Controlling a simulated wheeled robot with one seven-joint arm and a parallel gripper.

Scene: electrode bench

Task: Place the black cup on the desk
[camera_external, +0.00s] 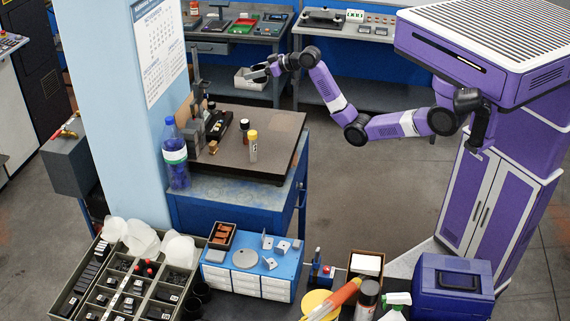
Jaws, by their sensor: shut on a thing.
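My gripper (260,73) is at the end of my purple arm, raised above and behind the blue desk (240,205) with its dark brown top. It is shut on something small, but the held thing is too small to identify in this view. I cannot clearly make out a black cup at the gripper. Dark round cup-like containers (202,290) stand low at the front, beside the organizer tray. The near and right parts of the desk top are bare.
A blue water bottle (174,155) stands at the desk's left edge. A black device (216,122) sits behind. A pale blue pillar (125,110) rises at the left.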

